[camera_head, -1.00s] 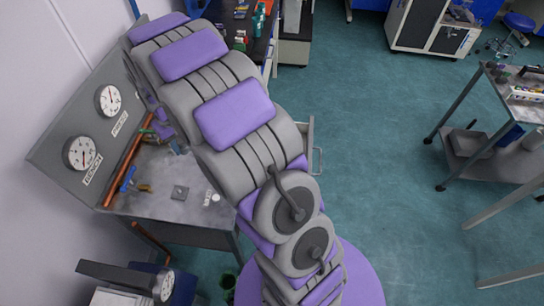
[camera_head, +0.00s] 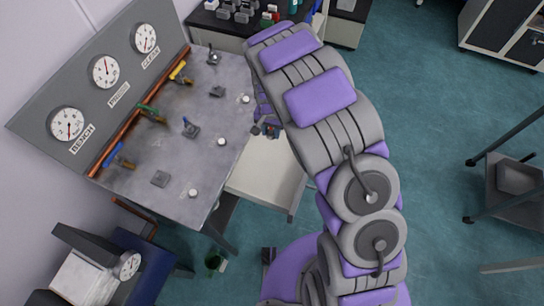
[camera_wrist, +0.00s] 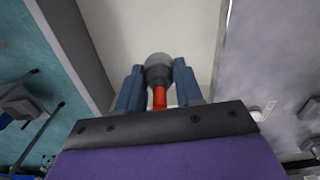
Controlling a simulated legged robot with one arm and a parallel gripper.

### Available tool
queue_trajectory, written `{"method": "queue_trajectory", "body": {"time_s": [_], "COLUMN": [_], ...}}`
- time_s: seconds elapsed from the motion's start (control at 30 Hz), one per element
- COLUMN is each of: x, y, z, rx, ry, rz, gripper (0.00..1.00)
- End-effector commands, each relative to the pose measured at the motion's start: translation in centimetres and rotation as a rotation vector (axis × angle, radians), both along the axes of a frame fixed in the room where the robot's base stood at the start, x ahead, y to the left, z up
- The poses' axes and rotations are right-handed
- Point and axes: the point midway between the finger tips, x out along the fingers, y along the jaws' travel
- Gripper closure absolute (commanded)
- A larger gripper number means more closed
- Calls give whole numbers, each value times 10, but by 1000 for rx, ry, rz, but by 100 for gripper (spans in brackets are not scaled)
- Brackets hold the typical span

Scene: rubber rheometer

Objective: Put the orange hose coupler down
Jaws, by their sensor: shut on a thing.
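My gripper (camera_wrist: 160,88) is shut on the orange hose coupler (camera_wrist: 159,98), which shows a red-orange stem and a dark grey rounded end between the two blue-grey fingers. In the wrist view the held piece is over the pale inside of an open drawer (camera_wrist: 140,30). In the head view my gripper (camera_head: 268,129) is at the bench's right edge, by the far part of the open drawer (camera_head: 262,185). The coupler is too small to make out there. Whether it touches the drawer floor I cannot tell.
The grey bench (camera_head: 175,205) carries small fittings, white-topped knobs and valves with coloured handles along a copper pipe. A panel with three gauges (camera_head: 105,72) stands behind. Bottles and weights stand on a dark counter (camera_head: 205,22) beyond. The near part of the drawer looks empty.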

Motion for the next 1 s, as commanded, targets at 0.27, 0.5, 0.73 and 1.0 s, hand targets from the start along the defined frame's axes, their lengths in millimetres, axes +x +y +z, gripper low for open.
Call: {"method": "queue_trajectory", "body": {"time_s": [0.27,0.5,0.73,1.0], "x": [-12,-13,-12,-11], "y": [10,1,16,15], "z": [-39,-80,-103,-135], "rx": [9,18,4,8], "ry": [0,8,-2,-2], "rz": [-73,-76,-73,-72], "gripper": [100,100,100,100]}}
